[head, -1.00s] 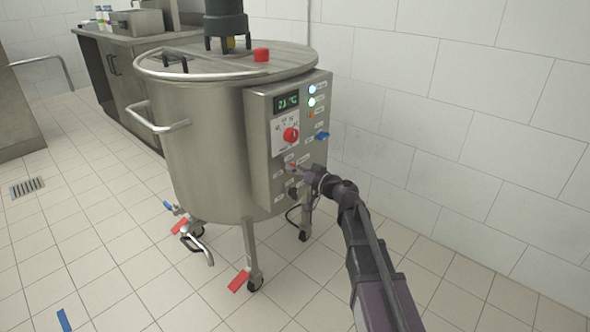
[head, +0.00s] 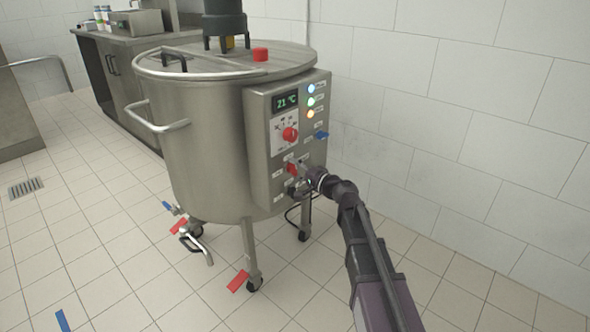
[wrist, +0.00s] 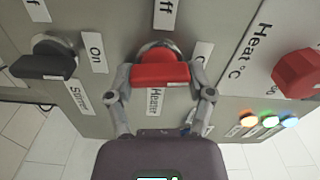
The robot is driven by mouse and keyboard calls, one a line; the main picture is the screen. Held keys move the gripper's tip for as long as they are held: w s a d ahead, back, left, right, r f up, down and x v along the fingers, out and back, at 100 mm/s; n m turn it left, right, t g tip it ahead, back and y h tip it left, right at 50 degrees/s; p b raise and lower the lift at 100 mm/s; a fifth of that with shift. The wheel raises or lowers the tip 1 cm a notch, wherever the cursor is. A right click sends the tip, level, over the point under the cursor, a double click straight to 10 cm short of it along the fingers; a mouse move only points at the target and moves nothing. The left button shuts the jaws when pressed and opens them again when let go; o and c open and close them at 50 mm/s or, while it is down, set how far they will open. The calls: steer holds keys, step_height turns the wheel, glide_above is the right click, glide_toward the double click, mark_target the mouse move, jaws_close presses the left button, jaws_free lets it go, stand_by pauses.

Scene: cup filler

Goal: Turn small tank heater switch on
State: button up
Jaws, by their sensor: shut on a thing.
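The small tank (head: 200,135) is a steel vessel with a control box (head: 260,150) on its side. The red heater switch (wrist: 160,75) is on the box's lower part and is labelled "Heater" in the wrist view. It also shows in the head view (head: 292,168). My gripper (wrist: 162,86) is shut on the switch's red handle, one finger at each end. The handle lies crosswise in the wrist view. In the head view my gripper (head: 304,178) reaches the box from the right. The blue, green and orange lamps (head: 311,101) are lit.
A black stirrer switch (wrist: 45,62) sits beside the heater switch. A red heat dial (head: 290,134) and a green display (head: 287,102) are above. The tiled floor (head: 440,270) at right is clear.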

steer(key=shift+w+m, duration=0.15)
steer(key=shift+m, duration=0.75)
steer(key=o, duration=1.1)
steer(key=v, duration=1.2)
steer(key=shift+f, duration=0.1)
